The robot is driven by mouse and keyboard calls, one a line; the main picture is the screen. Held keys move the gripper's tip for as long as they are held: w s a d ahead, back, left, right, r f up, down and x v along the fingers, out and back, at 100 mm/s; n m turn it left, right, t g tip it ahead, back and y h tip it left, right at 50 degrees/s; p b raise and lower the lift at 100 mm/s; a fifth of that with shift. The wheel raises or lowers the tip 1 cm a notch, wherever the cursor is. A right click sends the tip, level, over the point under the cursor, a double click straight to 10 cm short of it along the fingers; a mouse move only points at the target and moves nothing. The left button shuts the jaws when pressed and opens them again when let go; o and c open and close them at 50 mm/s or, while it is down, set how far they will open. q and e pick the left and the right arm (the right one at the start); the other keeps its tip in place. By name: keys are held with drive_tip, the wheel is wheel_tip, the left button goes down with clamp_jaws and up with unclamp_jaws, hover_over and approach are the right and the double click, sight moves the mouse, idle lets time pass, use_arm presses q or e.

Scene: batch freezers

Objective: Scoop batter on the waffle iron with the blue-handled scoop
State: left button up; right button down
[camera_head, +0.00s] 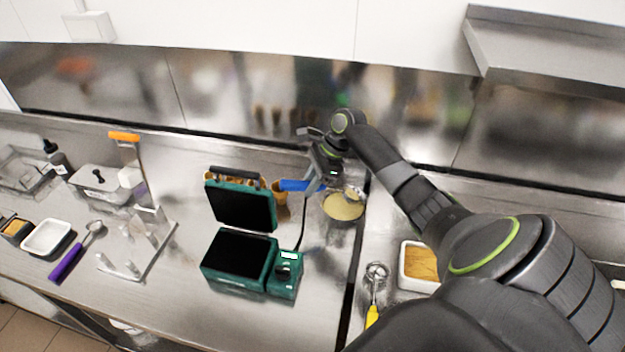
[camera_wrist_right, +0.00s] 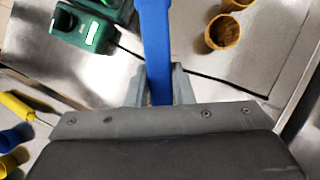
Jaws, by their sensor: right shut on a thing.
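The teal waffle iron (camera_head: 232,256) stands open on the steel counter, its dark plates bare. My right gripper (camera_head: 318,184) is shut on the blue-handled scoop (camera_head: 293,185), right of the iron's raised lid. In the right wrist view the blue handle (camera_wrist_right: 156,45) runs up between the fingers. The bowl of batter (camera_head: 343,206) sits just right of and below the gripper. The scoop's head is small and partly hidden by the gripper, so I cannot tell whether it touches the batter or holds any. My left gripper is not in view.
Brown cups (camera_head: 280,192) stand behind the iron; they also show in the right wrist view (camera_wrist_right: 222,33). A yellow-handled scoop (camera_head: 373,300) and a white tray (camera_head: 419,281) lie at right. A purple-handled scoop (camera_head: 72,258) and a metal stand (camera_head: 150,240) are at left.

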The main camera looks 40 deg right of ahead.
sight(296, 183)
drive_tip(key=shift+w+a+r, duration=0.1)
drive_tip(key=shift+a+r, duration=0.05)
drive_tip(key=shift+r, duration=0.45)
drive_tip(key=shift+w+a+r, duration=0.1)
drive_tip(key=shift+r, duration=0.5)
drive_tip(key=shift+a, duration=0.3)
drive_tip(key=shift+w+a+f+g+h, duration=0.15)
drive_tip(key=shift+w+a+g+h, duration=0.2)
drive_tip(key=shift+a+h, duration=0.4)
drive_tip(key=shift+w+a+f+g+h, duration=0.1)
drive_tip(key=shift+w+a+g+h, duration=0.3)
drive_tip(key=shift+h, duration=0.55)
drive_tip(key=shift+s+a, duration=0.1)
drive_tip(key=shift+s, duration=0.05)
drive_tip(key=shift+s, duration=0.1)
